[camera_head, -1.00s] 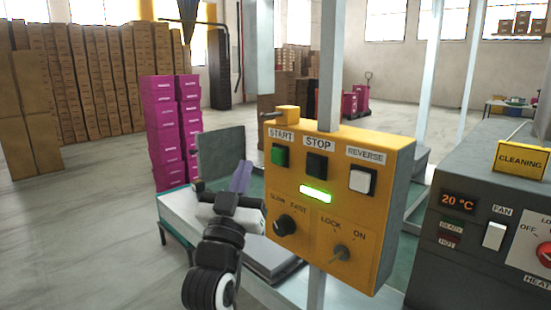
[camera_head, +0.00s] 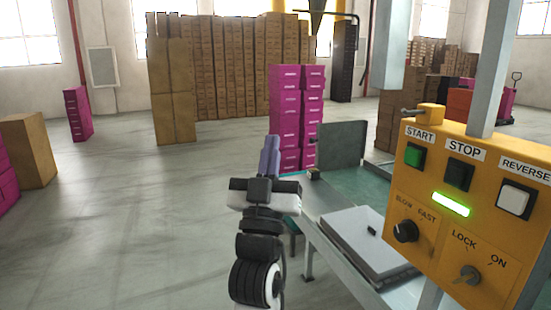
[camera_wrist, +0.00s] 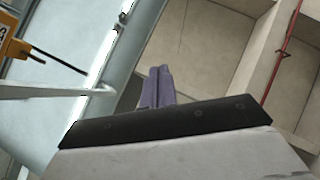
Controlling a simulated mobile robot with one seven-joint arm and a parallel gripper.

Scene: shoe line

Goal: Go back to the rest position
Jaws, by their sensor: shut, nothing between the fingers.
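My gripper (camera_head: 270,155) is raised in the middle of the head view, its fingers pointing up. It is shut and empty. In the wrist view its purple-grey fingers (camera_wrist: 158,85) are together, with a wall and a window frame behind them. The yellow control box (camera_head: 460,215) is to the right of my gripper and apart from it. The box carries a green START button, a black STOP button, a white REVERSE button, a lit green lamp and two dark knobs.
A table (camera_head: 345,285) with a grey binder-like slab (camera_head: 365,245) and a dark pen stands between my arm and the box. Magenta box stacks (camera_head: 287,115) and brown cartons (camera_head: 235,65) stand behind. The floor on the left (camera_head: 150,220) is mostly clear.

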